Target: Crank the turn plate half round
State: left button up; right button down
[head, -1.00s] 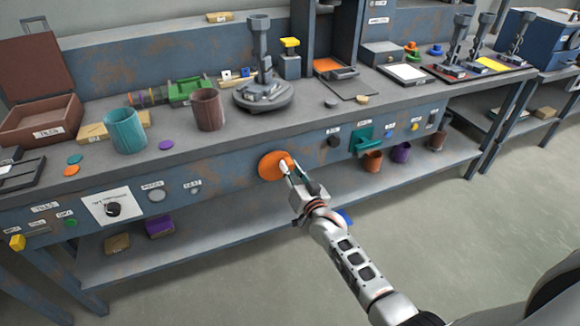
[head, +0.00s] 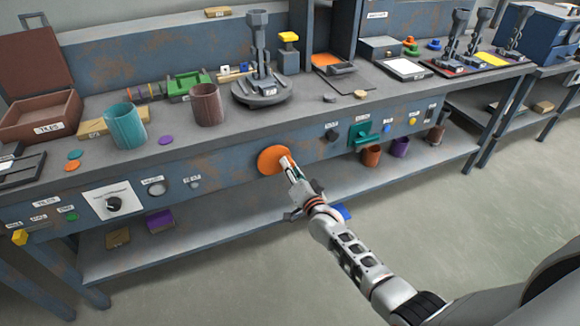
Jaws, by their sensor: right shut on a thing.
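An orange disc (head: 269,161) is mounted on the front panel of the bench. My right gripper (head: 287,163) is at the disc's right side, shut on a small pale crank handle (head: 285,160) that it mostly hides. A round grey turn plate (head: 247,97) with a tall post stands on the bench top above the disc. A small label shows on the base of the post. My left gripper is out of view.
A brown cup (head: 207,105) and a teal cup (head: 125,128) stand left of the plate. A panel knob (head: 113,204) is at the left, and a teal bracket (head: 361,136) sticks out at the right. The floor in front is clear.

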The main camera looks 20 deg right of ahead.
jog(key=shift+f, duration=0.15)
jog(key=c, duration=1.8)
grip_release()
jog(key=s, duration=1.2)
jog(key=shift+d, duration=0.2)
